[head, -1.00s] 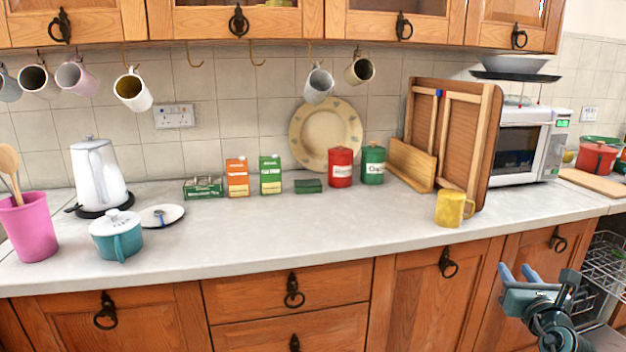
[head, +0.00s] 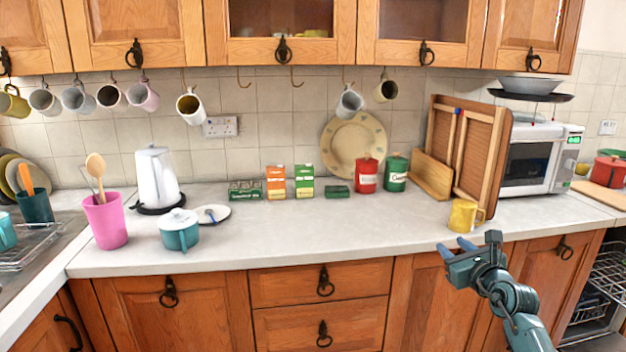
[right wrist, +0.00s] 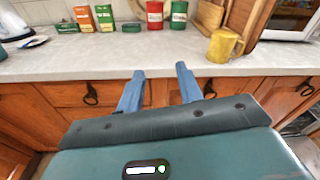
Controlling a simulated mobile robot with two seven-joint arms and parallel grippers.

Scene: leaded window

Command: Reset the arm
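My right gripper (head: 457,247) is in front of the counter's front edge, at the lower right of the head view. In the right wrist view its two blue fingers (right wrist: 159,82) are apart with nothing between them. A yellow mug (head: 464,215) stands on the counter just beyond the gripper, apart from it. The mug also shows at the upper right of the right wrist view (right wrist: 223,45). My left gripper is in neither view.
A pink utensil pot (head: 106,222), a white kettle (head: 156,180) and a teal pot (head: 179,235) stand at left. Wooden boards (head: 478,150) lean beside the microwave (head: 541,162). A dishwasher rack (head: 607,272) is at lower right.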

